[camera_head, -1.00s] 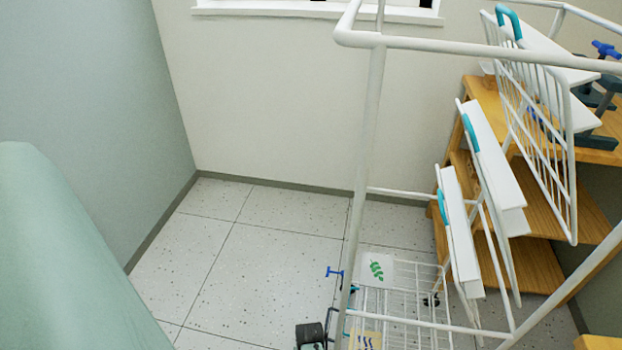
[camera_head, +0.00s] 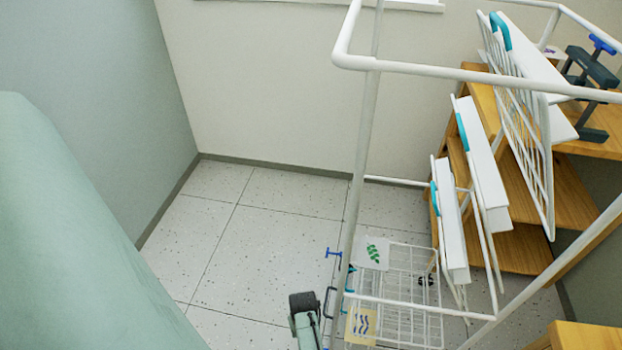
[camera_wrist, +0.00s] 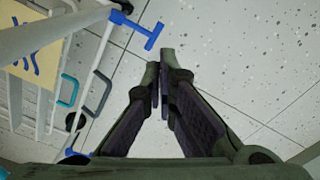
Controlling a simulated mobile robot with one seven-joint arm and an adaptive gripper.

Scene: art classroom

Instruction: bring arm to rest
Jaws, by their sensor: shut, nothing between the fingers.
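My gripper (camera_wrist: 164,75) shows in the wrist view with its two dark fingers brought together at the tips. It is shut and empty, pointing over the speckled floor (camera_wrist: 225,50). It is beside the white wire rack, apart from it as far as I can see. In the head view my green arm fills the lower left, and a dark and green part of it shows at the bottom middle, just left of the rack. The fingers cannot be made out there.
The tall white wire rack (camera_head: 368,130) stands close on the right, with a blue T-handle (camera_head: 334,253) and a dark handle (camera_head: 329,302) sticking out on its left side. A wooden shelf (camera_head: 520,255) is behind it. The floor (camera_head: 225,240) to the left is clear up to the walls.

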